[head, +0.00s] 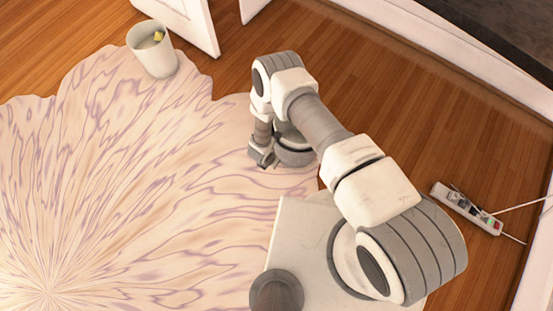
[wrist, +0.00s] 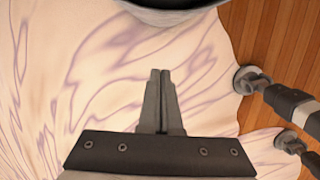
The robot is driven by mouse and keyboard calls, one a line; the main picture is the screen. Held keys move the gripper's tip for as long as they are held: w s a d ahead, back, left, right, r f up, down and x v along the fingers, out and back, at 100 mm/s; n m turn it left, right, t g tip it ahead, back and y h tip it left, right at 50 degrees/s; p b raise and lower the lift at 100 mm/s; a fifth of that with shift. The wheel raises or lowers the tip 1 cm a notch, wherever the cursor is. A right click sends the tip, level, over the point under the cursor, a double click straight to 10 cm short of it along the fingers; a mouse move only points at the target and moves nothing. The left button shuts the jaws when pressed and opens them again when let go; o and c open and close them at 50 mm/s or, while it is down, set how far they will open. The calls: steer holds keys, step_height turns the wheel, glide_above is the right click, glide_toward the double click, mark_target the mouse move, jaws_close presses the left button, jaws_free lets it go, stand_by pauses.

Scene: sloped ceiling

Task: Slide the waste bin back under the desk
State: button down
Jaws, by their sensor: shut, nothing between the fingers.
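The waste bin (head: 156,58) is a white, slightly tapered bucket with a small yellow thing inside. It stands upright on the edge of the patterned rug, close to a white upright panel (head: 195,22) that may be part of the desk. The desk itself is not clearly shown. My gripper (head: 263,160) is low over the rug, to the right of the bin and nearer to me, well apart from it. In the wrist view my gripper (wrist: 160,78) has its fingers together and empty, pointing at the rug. The bin cannot be made out there.
A pale, purple-veined rug (head: 110,180) covers the left floor, with bare wood floor (head: 480,120) to the right. A white power strip (head: 466,208) with cords lies at the right. Open rug lies between my gripper and the bin.

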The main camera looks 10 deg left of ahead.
mark_target(296, 160)
steer(key=w+d+f+b, duration=0.2)
steer(key=w+f+b, duration=0.3)
steer(key=f, duration=0.3)
steer(key=shift+w+d+b, duration=0.2)
steer(key=shift+w+b, duration=0.1)
steer(key=shift+b, duration=0.1)
